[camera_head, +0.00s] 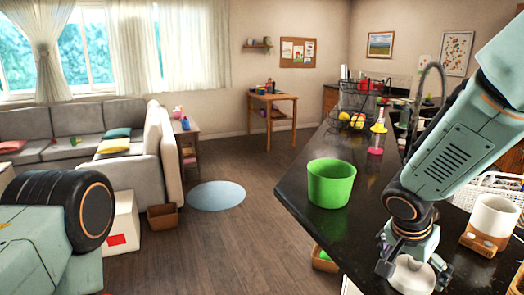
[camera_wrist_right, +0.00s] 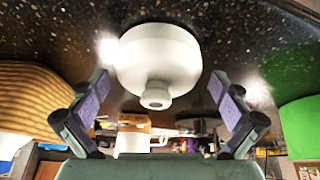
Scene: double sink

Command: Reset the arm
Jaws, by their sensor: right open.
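My right arm reaches in from the right over the dark counter (camera_head: 300,190) in the head view. Its gripper (camera_head: 412,268) points down at a white rounded object (camera_head: 410,277). In the right wrist view my right gripper (camera_wrist_right: 160,88) has its two fingers spread wide. The white object (camera_wrist_right: 158,50), with a small knob, shows between and beyond the fingertips, with visible gaps on both sides. Whether it rests on the counter is hard to tell. My left gripper is not in view; only a part of my left arm shows at the lower left.
A green cup (camera_head: 331,183) stands near the counter's left edge. A white mug (camera_head: 492,222) on a wooden stand (camera_head: 484,240) and a white basket (camera_head: 490,187) are to the right. A black fruit rack (camera_head: 354,112) and a pink-and-yellow item (camera_head: 377,140) stand farther back.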

